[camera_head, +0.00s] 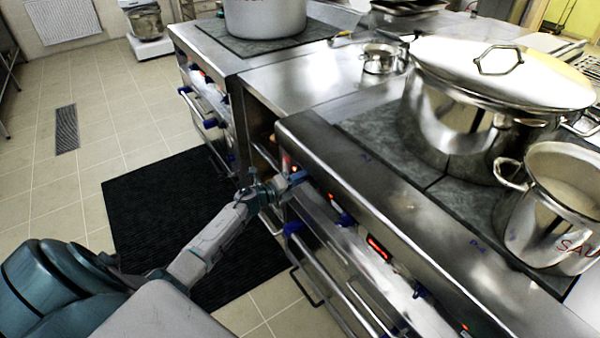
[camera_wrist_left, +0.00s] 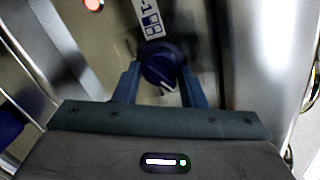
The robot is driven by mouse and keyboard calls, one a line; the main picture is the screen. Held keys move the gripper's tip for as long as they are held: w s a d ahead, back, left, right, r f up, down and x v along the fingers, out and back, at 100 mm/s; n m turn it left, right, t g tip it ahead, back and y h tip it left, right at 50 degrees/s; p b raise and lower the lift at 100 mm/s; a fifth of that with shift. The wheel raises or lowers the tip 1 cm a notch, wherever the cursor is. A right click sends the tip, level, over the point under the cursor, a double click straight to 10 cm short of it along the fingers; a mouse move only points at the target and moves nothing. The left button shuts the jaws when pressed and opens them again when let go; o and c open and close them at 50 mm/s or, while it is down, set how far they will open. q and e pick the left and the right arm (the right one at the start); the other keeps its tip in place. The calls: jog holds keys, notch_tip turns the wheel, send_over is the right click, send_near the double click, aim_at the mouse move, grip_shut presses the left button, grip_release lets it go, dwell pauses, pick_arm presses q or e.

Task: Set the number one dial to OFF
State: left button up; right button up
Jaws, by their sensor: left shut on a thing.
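The number one dial (camera_wrist_left: 160,66) is a round dark blue knob on the steel front panel. A white label (camera_wrist_left: 148,18) with a "1" and a small square diagram sits above it in the left wrist view. The dial's white mark is toward the lower right in that view. My left gripper (camera_wrist_left: 159,75) has one finger on each side of the dial and is shut on it. In the head view my left gripper (camera_head: 285,183) reaches the stove front at its far left end and partly hides the dial. My right gripper is not in view.
Other blue dials (camera_head: 345,218) and a lit red display (camera_head: 378,247) are along the same panel. A large lidded stockpot (camera_head: 455,125) and a smaller pot (camera_head: 555,200) stand on the stovetop. A red light (camera_wrist_left: 93,4) glows near the label. Oven handles lie below the panel.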

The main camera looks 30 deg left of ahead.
pick_arm(q)
jog(key=n+p, duration=0.1)
jog(key=n, duration=0.2)
jog(key=n+p, duration=0.2)
jog(key=n, duration=0.1)
jog(key=n+p, duration=0.2)
jog(key=shift+a+r+n+g+h, duration=0.15)
jog(key=shift+r+n+g+h, duration=0.15)
jog(key=shift+n+h, duration=0.1)
jog(key=shift+n+p, duration=0.5)
jog(key=shift+n, duration=0.3)
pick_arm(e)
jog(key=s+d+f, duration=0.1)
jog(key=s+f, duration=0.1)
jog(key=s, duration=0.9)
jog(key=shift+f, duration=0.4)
pick_arm(q)
jog(key=shift+f, duration=0.1)
jog(key=o, duration=1)
jog(key=shift+c, duration=0.2)
